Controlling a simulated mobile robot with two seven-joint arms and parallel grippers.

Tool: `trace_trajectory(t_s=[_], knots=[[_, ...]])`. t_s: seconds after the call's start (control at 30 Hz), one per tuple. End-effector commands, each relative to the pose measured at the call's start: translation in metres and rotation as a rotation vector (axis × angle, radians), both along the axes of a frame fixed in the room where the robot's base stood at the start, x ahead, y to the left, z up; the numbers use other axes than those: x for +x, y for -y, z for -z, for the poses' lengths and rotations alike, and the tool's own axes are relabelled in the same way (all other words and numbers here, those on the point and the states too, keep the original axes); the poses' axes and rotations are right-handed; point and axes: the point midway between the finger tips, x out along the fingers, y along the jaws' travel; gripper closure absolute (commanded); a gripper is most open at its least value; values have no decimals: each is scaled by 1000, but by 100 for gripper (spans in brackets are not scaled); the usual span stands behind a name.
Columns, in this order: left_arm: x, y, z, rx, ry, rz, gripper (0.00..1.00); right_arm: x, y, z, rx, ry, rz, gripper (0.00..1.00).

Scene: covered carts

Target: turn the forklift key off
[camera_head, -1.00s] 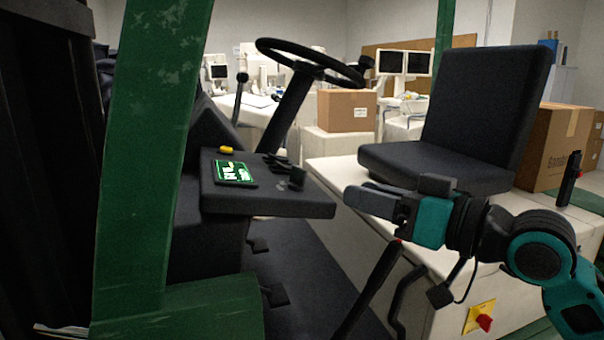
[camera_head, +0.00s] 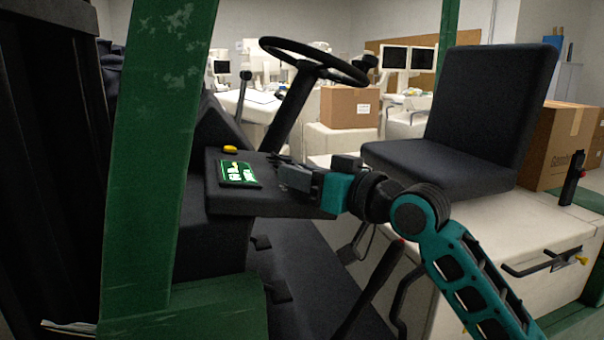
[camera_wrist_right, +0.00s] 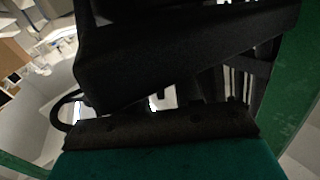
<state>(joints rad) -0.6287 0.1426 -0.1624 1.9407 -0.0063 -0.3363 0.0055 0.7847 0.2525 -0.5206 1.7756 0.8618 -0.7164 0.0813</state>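The forklift's dark dashboard (camera_head: 245,206) carries a green-lit display (camera_head: 240,174) and a yellow button (camera_head: 230,149). My right gripper (camera_head: 284,175) is at the dashboard's right part, beside the display, its fingers pointing left. No key can be made out; the small dark knob seen there earlier is now covered by the gripper. The fingers are dark against the dark panel, so their gap and any contact are unclear. In the right wrist view a large dark block (camera_wrist_right: 180,55) fills the upper middle, above the gripper's teal body. My left gripper is out of view.
The steering wheel (camera_head: 310,60) and its column rise behind the dashboard. The black seat (camera_head: 440,165) stands to the right, above the pale base. A green post (camera_head: 150,150) stands at the left. Dark levers (camera_head: 375,285) rise below my right arm.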

Motion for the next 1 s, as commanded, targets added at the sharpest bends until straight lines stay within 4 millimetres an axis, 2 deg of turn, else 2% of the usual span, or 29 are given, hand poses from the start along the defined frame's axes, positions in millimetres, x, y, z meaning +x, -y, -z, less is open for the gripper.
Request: trace_trajectory(t_s=[0.23,0.6,1.0], knots=[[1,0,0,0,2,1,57,0,0,0,0,0,0,67],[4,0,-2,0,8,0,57,0,0,0,1,-1,1,100],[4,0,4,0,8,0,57,1,0,2,1,3,-15,100]])
